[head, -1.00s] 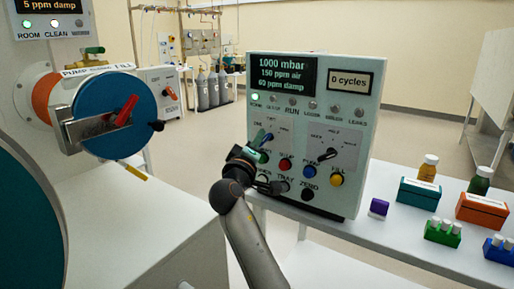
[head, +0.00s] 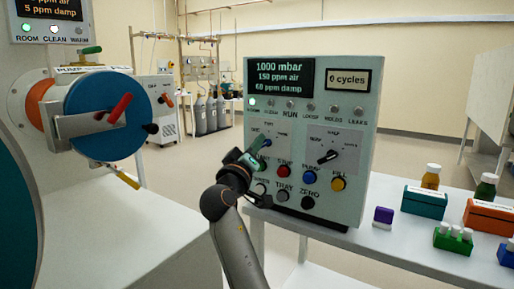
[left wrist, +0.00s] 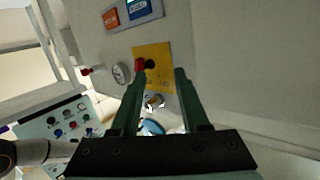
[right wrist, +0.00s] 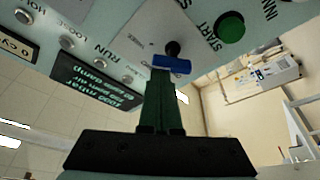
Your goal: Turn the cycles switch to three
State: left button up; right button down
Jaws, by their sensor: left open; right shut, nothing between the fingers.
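The control box (head: 360,110) stands on the white bench in the head view, its display reading 0 cycles. The cycles switch (head: 267,142) is the left rotary knob with a blue handle, partly hidden by my right gripper (head: 255,153). In the right wrist view the blue handle (right wrist: 172,65) lies just beyond the tips of my right gripper (right wrist: 162,78), which is shut and empty. I cannot tell whether they touch. The number labels around the switch are too small or hidden to read its setting surely.
Red (head: 284,171), blue (head: 309,177) and yellow (head: 338,184) buttons sit below the switch. A second rotary knob (head: 327,157) is to its right. The green START button (right wrist: 230,27) is near the fingers. Boxes and vials stand right on the bench.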

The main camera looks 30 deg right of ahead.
pick_arm(q)
jog(key=shift+w+r+t, duration=0.2)
jog(key=shift+r+t, duration=0.2)
jog(key=shift+r, duration=0.4)
pick_arm(e)
jog(key=shift+d+f, duration=0.2)
jog(key=shift+f, duration=0.2)
